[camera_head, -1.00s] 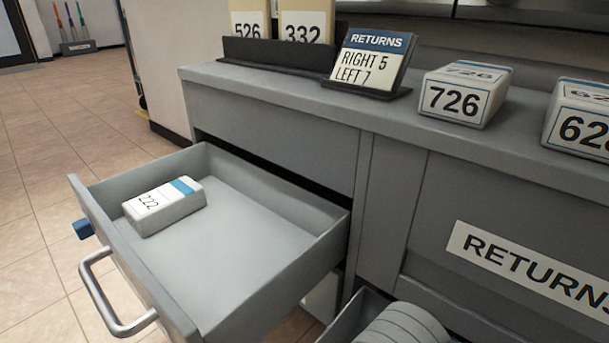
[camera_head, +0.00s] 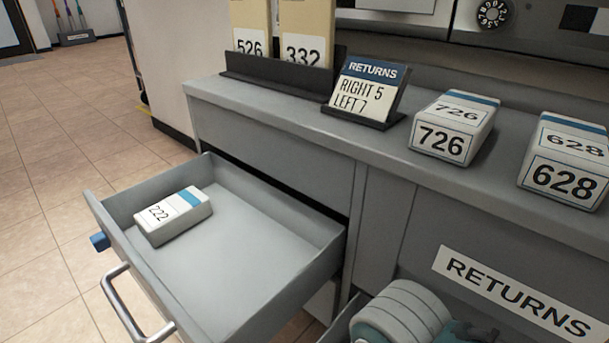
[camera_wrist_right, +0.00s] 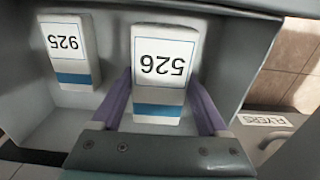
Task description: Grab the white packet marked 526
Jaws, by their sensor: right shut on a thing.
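The white packet marked 526 (camera_wrist_right: 163,68), with a blue band, is in the right wrist view, its number upside down. It is in a grey drawer or bin (camera_wrist_right: 233,62). My right gripper (camera_wrist_right: 160,88) has its purple fingers on both sides of the packet and is shut on it. My left gripper is in neither view.
An open drawer (camera_head: 285,232) holds a packet marked 222 (camera_head: 172,215). On the counter are tan envelopes marked 526 (camera_head: 250,30) and 332 (camera_head: 305,32), a RETURNS sign (camera_head: 366,90), and packets marked 726 (camera_head: 453,126) and 628 (camera_head: 566,160). A FLYERS label (camera_wrist_right: 265,120) is at right.

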